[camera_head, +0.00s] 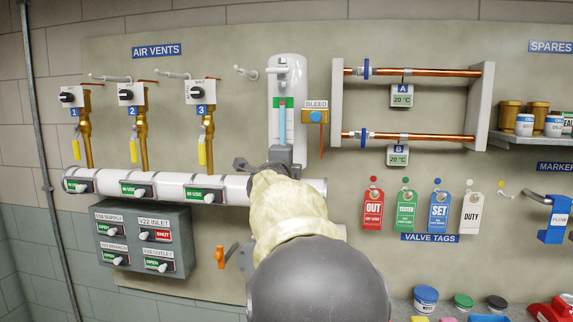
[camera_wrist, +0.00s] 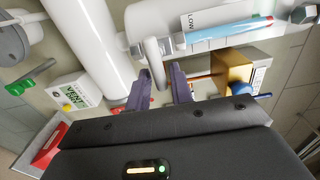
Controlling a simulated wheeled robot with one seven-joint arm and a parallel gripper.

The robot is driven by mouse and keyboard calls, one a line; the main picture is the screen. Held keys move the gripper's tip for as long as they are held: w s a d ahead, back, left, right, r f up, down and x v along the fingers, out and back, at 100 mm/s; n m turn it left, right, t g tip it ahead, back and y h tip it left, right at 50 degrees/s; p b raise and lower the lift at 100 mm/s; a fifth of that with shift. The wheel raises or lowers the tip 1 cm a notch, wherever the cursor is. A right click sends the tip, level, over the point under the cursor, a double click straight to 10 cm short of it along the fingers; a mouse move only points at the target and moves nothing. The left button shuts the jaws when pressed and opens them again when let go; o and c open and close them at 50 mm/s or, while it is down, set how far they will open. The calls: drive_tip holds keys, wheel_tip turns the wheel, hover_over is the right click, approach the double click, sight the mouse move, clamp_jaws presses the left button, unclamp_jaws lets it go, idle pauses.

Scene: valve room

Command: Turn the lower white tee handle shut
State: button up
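The lower white tee handle (camera_wrist: 152,58) shows in the wrist view as a pale rounded bar beside the base of a sight tube. My gripper (camera_wrist: 162,76) has its two dark fingers apart, with the near end of the handle between their tips. I cannot tell whether either finger touches it. In the head view my arm hides the lower handle and most of my gripper. The upper white handle (camera_head: 280,70) is near the top of the white vertical vessel (camera_head: 288,62). The blue-filled sight tube (camera_wrist: 222,32) runs alongside the LOW label.
A brass bleed valve (camera_head: 315,116) with a blue knob is just right of the vessel; it also shows in the wrist view (camera_wrist: 236,72). A white horizontal pipe (camera_head: 170,186) with several labelled handles runs left. An orange-handled valve (camera_head: 220,257) is below it.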

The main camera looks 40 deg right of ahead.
drive_tip(key=shift+o, duration=0.6)
drive_tip(key=b+v, duration=0.1)
drive_tip(key=v, duration=1.6)
drive_tip(key=shift+s+b, duration=0.25)
drive_tip(key=shift+b, duration=0.05)
drive_tip(key=shift+w+a, duration=0.1)
drive_tip(key=shift+a, duration=0.05)
drive_tip(key=w+a+f+n+t+y, duration=0.1)
drive_tip(key=w+a+f+n+y, duration=0.35)
drive_tip(key=a+f+n, duration=0.45)
drive_tip(key=w+a+f+n+y, duration=0.5)
drive_tip(key=f+n, duration=0.3)
drive_tip(key=f, duration=0.4)
drive_tip(key=s+a+f+n+g+y, duration=0.1)
drive_tip(key=s+a+f+n+g, duration=0.1)
drive_tip(key=s+f, duration=0.3)
drive_tip(key=s+a+f+n+g+y, duration=0.2)
drive_tip(key=s+a+f+n+g, duration=0.1)
drive_tip(key=f, duration=0.7)
drive_tip(key=s+a+f+n+g+y, duration=0.1)
drive_tip(key=s+a+f+n+g, duration=0.1)
drive_tip(key=s+f+n+g, duration=0.3)
drive_tip(key=s+f+n, duration=0.1)
drive_tip(key=s+f, duration=0.1)
drive_tip(key=s, duration=0.1)
drive_tip(key=shift+s+f, duration=0.4)
